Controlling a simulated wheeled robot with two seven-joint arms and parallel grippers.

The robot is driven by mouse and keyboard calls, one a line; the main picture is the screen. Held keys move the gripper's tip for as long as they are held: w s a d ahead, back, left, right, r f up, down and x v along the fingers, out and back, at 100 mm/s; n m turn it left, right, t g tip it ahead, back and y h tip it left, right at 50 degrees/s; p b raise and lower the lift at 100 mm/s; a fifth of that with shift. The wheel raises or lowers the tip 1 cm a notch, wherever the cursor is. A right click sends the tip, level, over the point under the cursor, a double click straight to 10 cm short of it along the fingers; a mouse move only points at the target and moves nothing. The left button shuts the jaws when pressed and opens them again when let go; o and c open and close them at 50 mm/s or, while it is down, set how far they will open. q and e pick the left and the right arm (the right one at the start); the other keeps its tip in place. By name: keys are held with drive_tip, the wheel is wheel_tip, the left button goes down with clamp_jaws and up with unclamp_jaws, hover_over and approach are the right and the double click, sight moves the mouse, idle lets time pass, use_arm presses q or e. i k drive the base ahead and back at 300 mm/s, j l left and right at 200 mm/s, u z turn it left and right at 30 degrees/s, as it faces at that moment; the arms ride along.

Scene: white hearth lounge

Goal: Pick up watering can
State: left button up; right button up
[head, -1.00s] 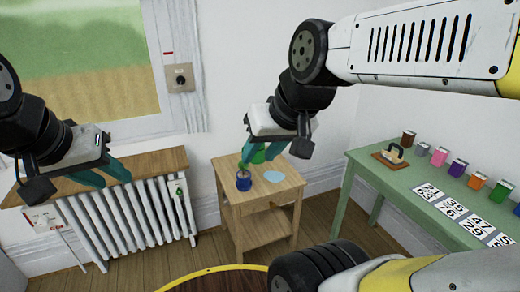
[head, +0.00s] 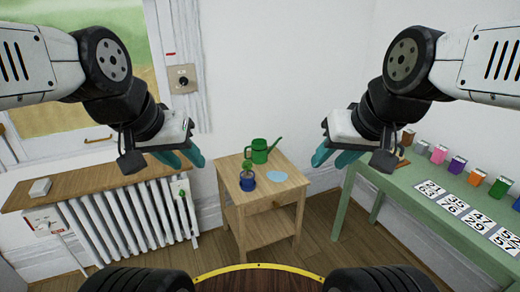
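A green watering can (head: 260,152) stands upright at the back of a small wooden side table (head: 262,200), its spout pointing right. My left gripper (head: 188,160) is in the air to the left of the can, above the radiator's right end, with teal fingers that look parted. My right gripper (head: 330,158) is in the air to the right of the can, its teal fingers also parted. Both grippers are empty and apart from the can.
A blue pot with a plant (head: 247,178) stands just in front of the can, and a light blue flat disc (head: 278,173) lies beside it. A green table (head: 440,222) at right holds several coloured containers and number cards. A radiator (head: 130,220) stands at left below a wooden shelf.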

sight(259, 154)
drive_tip(key=i+u, duration=0.3)
drive_tip(key=i, duration=0.25)
drive_tip(key=i+l+u, duration=0.1)
drive_tip(key=i+u, duration=0.2)
drive_tip(key=i, duration=0.2)
drive_tip(key=i+l+u, duration=0.3)
drive_tip(key=i, duration=0.2)
